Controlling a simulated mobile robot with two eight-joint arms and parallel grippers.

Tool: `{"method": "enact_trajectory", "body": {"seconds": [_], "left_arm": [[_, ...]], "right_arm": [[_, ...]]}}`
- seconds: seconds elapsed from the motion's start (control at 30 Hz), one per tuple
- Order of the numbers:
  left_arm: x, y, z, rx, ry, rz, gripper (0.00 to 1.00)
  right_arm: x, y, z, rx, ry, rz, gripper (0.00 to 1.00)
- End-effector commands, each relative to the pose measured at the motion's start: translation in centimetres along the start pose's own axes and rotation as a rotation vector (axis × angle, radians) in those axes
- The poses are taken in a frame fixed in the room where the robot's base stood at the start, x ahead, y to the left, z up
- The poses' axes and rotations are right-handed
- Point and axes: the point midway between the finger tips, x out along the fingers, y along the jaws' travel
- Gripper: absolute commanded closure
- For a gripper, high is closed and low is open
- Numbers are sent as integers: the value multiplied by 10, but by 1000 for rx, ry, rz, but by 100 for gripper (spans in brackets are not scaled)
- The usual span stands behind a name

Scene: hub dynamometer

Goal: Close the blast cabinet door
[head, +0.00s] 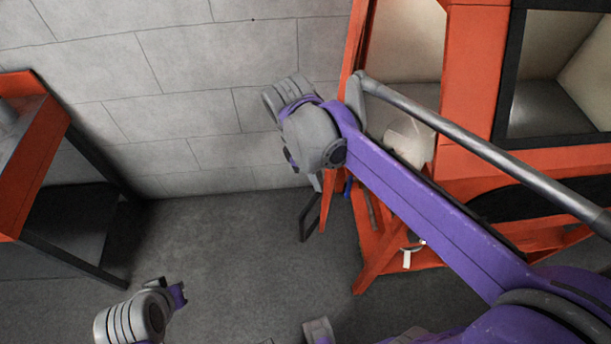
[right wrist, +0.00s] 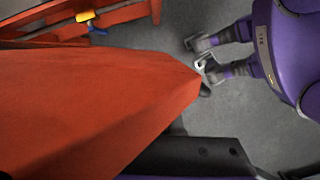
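The orange blast cabinet (head: 470,70) stands at the right in the head view, with a dark-framed window and an opening on its left side that shows a pale interior. A narrow orange panel edge (head: 352,45) stands beside that opening, probably the door seen nearly edge-on. My right gripper (head: 317,182) hangs below its wrist, just left of the cabinet and mostly hidden. In the right wrist view a large orange surface (right wrist: 90,105) fills the left, and the right gripper's fingers (right wrist: 206,58) are apart beside it; contact is unclear. My left gripper (head: 178,292) is low left, small in view.
Another orange and black structure (head: 30,160) stands at the far left. A grey block wall (head: 170,90) is behind, and the floor (head: 240,245) between the two structures is clear.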

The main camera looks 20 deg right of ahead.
Motion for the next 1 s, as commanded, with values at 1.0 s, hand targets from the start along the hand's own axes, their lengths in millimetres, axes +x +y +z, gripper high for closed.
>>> {"method": "enact_trajectory", "body": {"seconds": [1.0], "left_arm": [[-7, 0, -7, 0, 5, 0, 100]], "right_arm": [[28, 7, 111, -217, -3, 55, 100]]}}
